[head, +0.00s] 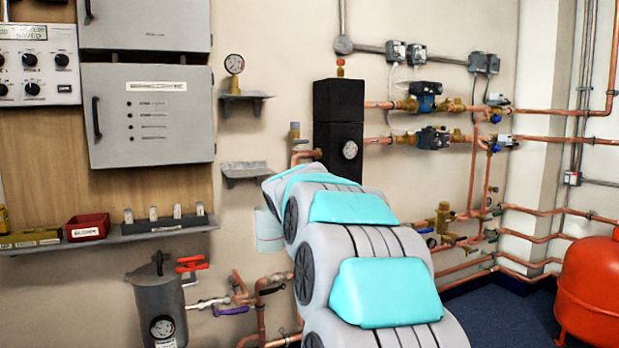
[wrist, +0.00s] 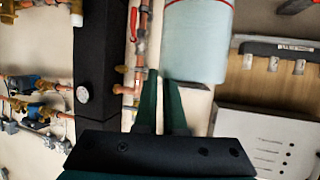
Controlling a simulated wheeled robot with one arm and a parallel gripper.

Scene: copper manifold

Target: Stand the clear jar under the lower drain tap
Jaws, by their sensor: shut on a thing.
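The clear jar (head: 268,230), pale blue and see-through, shows in the head view just left of my arm, in front of the wall and partly hidden. In the wrist view, which is turned upside down, the jar (wrist: 197,42) fills the top middle. My gripper (wrist: 164,78) has its two dark green fingers close together at the jar's edge and is shut on it. The gripper is hidden by my arm in the head view. Low pipework below the jar carries a tap with a purple lever (head: 231,311); I cannot tell if it is the lower drain tap.
A grey metal pot (head: 160,305) with a gauge stands left of the low pipes, by a red lever (head: 191,264). A shelf (head: 120,239) holds a red bin. Two small wall brackets (head: 245,172) are above. A red tank (head: 592,290) stands at right.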

